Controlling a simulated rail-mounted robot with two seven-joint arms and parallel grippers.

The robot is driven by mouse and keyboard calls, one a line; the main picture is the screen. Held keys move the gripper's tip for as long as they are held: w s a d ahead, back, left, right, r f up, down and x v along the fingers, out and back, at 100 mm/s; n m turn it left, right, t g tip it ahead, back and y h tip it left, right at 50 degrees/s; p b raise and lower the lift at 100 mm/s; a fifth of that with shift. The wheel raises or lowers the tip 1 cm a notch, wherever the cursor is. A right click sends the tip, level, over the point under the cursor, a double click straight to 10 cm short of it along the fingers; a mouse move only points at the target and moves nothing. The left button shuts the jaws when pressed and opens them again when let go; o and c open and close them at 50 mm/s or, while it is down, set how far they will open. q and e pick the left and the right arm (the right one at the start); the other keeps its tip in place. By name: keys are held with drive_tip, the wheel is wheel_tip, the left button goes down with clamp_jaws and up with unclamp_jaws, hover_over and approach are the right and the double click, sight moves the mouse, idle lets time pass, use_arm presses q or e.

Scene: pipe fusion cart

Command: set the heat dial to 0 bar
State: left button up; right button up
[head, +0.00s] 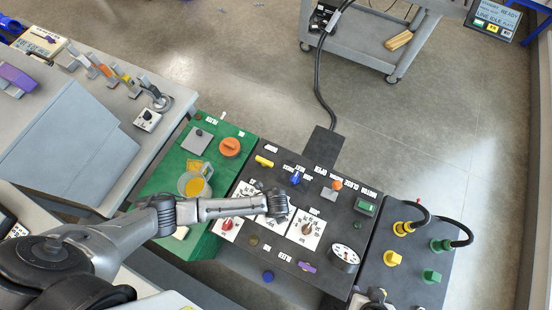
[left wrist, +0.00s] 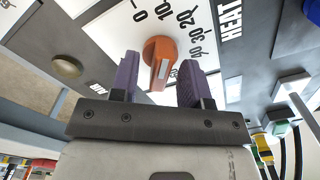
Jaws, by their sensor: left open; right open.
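The heat dial (left wrist: 160,55) is an orange knob on a white scale plate marked HEAT. In the left wrist view its white pointer stripe points down the picture, away from the 0 mark at the upper left. My left gripper (left wrist: 155,85) is open, with one purple finger on each side of the knob and visible gaps to it. In the head view my left arm's end (head: 275,205) is over the panel and hides the heat dial. My right gripper (head: 374,297) shows only partly at the bottom edge, so its fingers are hard to make out.
The black panel (head: 262,262) carries neighbouring dials with a red knob (head: 228,224) and an orange-red knob (head: 306,229). An olive button (left wrist: 67,67) is near the heat dial. A gauge (head: 345,254) stands at the right.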

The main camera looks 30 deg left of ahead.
use_arm(q)
drive_tip(key=shift+f, duration=0.2)
drive_tip(key=shift+c, duration=0.2)
clamp_jaws()
drive_tip(key=shift+r, duration=0.1)
